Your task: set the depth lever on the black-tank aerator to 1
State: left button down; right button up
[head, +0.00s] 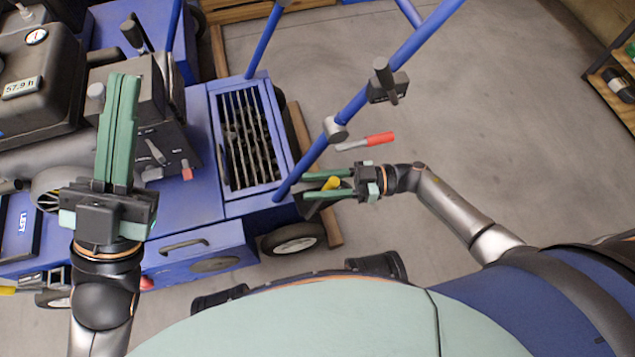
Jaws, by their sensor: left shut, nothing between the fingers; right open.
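The blue aerator (185,215) with a black tank (40,75) fills the left of the head view. A blue handlebar (395,62) rises from its right end. A red-tipped lever (372,139) sticks out beside the bar, and a yellow-tipped lever (331,183) lies lower down; I cannot tell for sure which is the depth lever. No scale numbers can be read. My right gripper (312,186) is open, its fingers pointing left, with the yellow tip between them in the picture; contact cannot be told. My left gripper (124,78) is shut and empty, over the engine, hiding part of it.
A black engine control box (165,150) with small levers stands by the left gripper. A slatted grate (248,140) lies right of it. A black box with a grey lever (388,88) sits on the handlebar. Clear floor (490,110) lies right; a wooden shelf (615,95) stands far right.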

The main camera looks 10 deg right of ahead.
grip_shut()
dwell(1.4)
